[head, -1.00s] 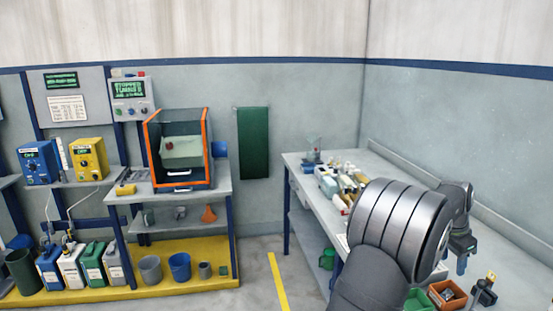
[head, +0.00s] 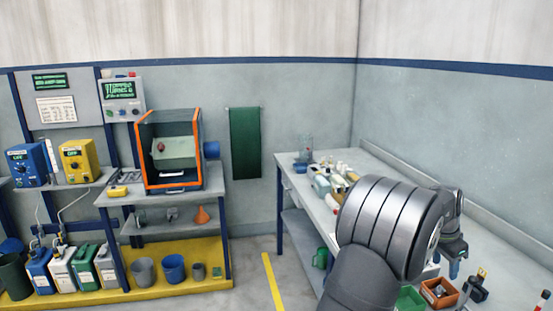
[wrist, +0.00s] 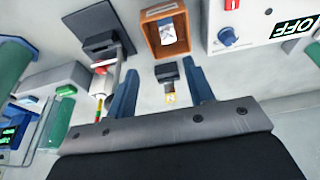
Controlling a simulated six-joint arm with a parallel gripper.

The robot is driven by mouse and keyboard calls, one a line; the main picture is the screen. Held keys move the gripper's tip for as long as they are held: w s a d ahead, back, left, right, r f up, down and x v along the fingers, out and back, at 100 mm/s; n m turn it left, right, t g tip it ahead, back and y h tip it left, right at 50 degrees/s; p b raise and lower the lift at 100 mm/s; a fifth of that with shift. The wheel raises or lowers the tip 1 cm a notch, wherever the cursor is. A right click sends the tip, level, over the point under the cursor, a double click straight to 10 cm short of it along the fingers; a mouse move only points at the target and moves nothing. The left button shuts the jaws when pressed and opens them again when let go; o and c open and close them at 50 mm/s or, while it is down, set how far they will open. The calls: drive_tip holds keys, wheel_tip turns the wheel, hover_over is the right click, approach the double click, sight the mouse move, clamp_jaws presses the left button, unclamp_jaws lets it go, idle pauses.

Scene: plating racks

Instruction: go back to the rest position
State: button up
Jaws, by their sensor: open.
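My gripper (head: 455,268) hangs over the right-hand workbench in the head view, with my grey arm in front of it. In the wrist view my gripper (wrist: 160,70) has its two blue fingers spread apart. I see nothing held between them. A small dark block with a gold tip (wrist: 168,82) shows in the gap between the fingers, seemingly beyond them on the bench.
The workbench (head: 295,168) carries several small items and an orange bin (head: 440,292), also in the wrist view (wrist: 152,48). A white box marked OFF (wrist: 245,30) is beside it. An orange-framed enclosure (head: 198,150) stands on the left. Floor between is clear.

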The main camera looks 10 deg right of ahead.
drive_tip(key=s+a+f, duration=0.1)
drive_tip(key=s+a, duration=0.3)
drive_tip(key=a, duration=0.3)
drive_tip(key=s+a+f+h, duration=0.1)
drive_tip(key=s+a+f, duration=0.1)
drive_tip(key=s+a, duration=0.2)
drive_tip(key=a, duration=0.3)
drive_tip(key=shift+a+f, duration=0.15)
drive_tip(key=shift+a, duration=0.1)
drive_tip(key=s+a+r+n+t, duration=0.1)
drive_tip(key=a+r+n, duration=0.2)
drive_tip(key=a, duration=0.7)
drive_tip(key=a+r+n+t, duration=0.1)
drive_tip(key=a+r+n, duration=0.2)
drive_tip(key=a, duration=0.6)
drive_tip(key=s+a+f+n+t+y, duration=0.1)
drive_tip(key=s+a+f+n, duration=0.1)
drive_tip(key=a, duration=0.6)
drive_tip(key=s+a+f+n+t+y, duration=0.1)
drive_tip(key=s+a+f+n+t, duration=0.1)
drive_tip(key=s+a+n, duration=0.3)
drive_tip(key=s+a, duration=0.1)
drive_tip(key=a, duration=0.3)
drive_tip(key=shift+s+f, duration=0.2)
drive_tip(key=shift+s, duration=0.1)
drive_tip(key=shift+w+d+r, duration=0.1)
